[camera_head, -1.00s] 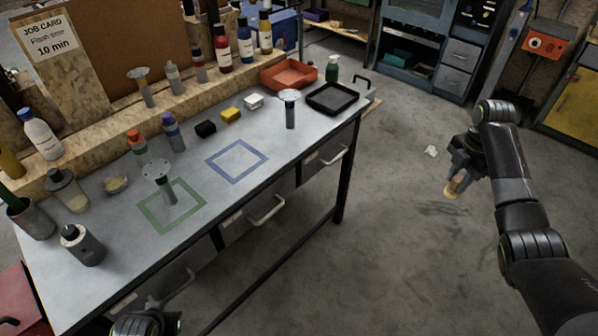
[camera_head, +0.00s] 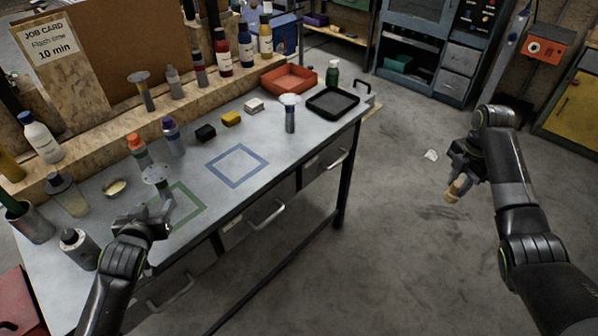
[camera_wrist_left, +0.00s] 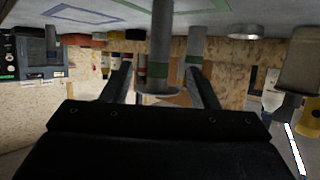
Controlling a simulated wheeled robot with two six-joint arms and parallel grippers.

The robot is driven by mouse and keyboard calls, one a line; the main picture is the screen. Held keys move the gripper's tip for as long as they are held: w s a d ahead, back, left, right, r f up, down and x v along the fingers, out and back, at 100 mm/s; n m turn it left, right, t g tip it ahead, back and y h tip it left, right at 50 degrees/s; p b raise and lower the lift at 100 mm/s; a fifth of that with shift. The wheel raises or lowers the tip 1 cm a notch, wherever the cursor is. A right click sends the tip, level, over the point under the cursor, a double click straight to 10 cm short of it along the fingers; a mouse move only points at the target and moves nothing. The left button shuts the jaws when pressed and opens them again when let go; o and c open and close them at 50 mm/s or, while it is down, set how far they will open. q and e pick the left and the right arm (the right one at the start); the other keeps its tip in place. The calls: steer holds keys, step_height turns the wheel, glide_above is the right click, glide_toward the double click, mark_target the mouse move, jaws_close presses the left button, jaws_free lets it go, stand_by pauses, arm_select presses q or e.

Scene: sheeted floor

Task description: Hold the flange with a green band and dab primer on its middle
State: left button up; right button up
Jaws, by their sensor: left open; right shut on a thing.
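A grey flange (camera_head: 156,175) with a wide disc on a stem stands upright at the green square outline (camera_head: 188,215) on the bench. In the left wrist view, which is upside down, this flange (camera_wrist_left: 160,35) shows a dark green band near its disc. My left gripper (camera_head: 160,218) is open, its fingers either side of the flange in the wrist view; I see no clear contact. My right gripper (camera_head: 460,170) is shut on a dauber with a tan tip (camera_head: 453,191), held over the floor. A small dish (camera_head: 115,187) with pale contents sits left of the flange.
Another flange (camera_head: 290,101) stands beyond the blue square (camera_head: 237,166). A third flange (camera_head: 139,78) stands on the wooden ledge. Orange-capped (camera_head: 137,145) and purple-capped (camera_head: 171,130) bottles stand behind the green square. A grey bottle (camera_head: 77,247) stands near the left arm. The blue square is empty.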

mark_target(166, 189)
arm_select(q)
steer(key=x, duration=1.1)
steer(key=shift+w+f+p, duration=0.2)
steer(key=shift+w+p, duration=0.1)
steer(key=shift+w, duration=0.05)
steer(key=c, duration=1.1)
steer(key=o, duration=1.1)
steer(key=shift+s, duration=0.15)
